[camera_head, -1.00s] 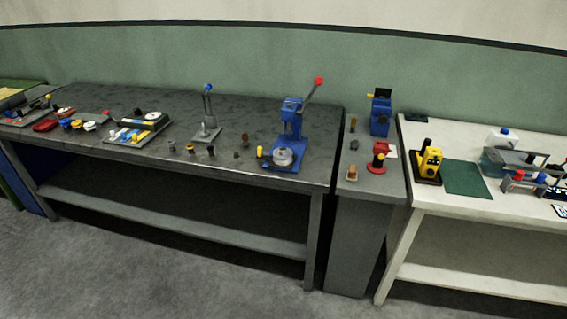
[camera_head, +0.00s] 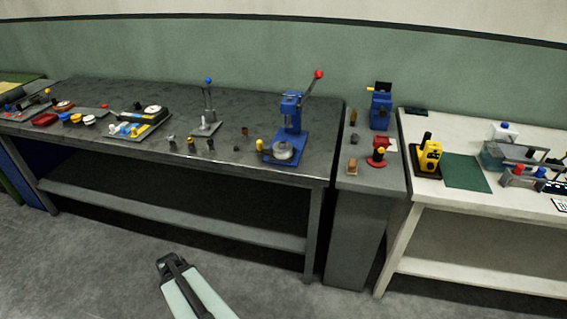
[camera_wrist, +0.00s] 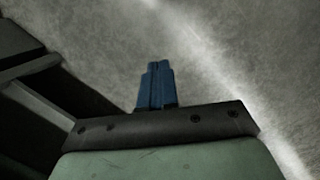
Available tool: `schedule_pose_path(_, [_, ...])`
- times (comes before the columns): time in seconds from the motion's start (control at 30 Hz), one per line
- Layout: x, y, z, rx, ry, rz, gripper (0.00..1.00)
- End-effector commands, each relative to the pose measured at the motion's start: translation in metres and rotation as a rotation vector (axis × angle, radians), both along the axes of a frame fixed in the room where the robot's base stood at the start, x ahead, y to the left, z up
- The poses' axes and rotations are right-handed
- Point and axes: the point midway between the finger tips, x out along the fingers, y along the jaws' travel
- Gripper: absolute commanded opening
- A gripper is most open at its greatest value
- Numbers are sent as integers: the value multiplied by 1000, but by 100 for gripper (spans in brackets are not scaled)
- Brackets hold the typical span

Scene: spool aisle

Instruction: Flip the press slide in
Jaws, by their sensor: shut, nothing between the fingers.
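The blue press (camera_head: 291,122) with a red-knobbed lever (camera_head: 318,75) stands at the right end of the dark workbench. Its lever tilts up to the right. A round grey piece (camera_head: 282,152) sits at the front of its base. A small yellow knob (camera_head: 260,145) is at the base's left side; it may belong to the slide, but the slide's position is too small to tell. My gripper shows in the wrist view with its blue fingers (camera_wrist: 155,66) together and empty, over bare grey floor. My arm is low in front of the bench, well apart from the press.
The dark workbench (camera_head: 100,165) has a lower shelf. A grey stand (camera_head: 188,131) with a blue-knobbed lever and several small pieces are left of the press. A grey pedestal (camera_head: 362,225) and white table (camera_head: 480,215) stand to the right. Floor in front is clear.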

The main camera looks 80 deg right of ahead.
Motion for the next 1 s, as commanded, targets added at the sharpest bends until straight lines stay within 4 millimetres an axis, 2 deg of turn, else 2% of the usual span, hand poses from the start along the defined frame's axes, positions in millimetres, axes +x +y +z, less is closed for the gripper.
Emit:
schedule_pose_path(0.03, [3, -16, 9, -16, -17, -24, 0])
schedule_pose_path(0.27, [7, -81, 48, -88, -77, -111, 0])
schedule_pose_path(0.47, [2, -137, 86, -158, -118, -181, 0])
schedule_pose_path(0.77, [-21, -216, 149, -274, -159, -279, 0])
schedule_pose_path(1.0, [-48, -273, 204, -375, -177, -382, 0])
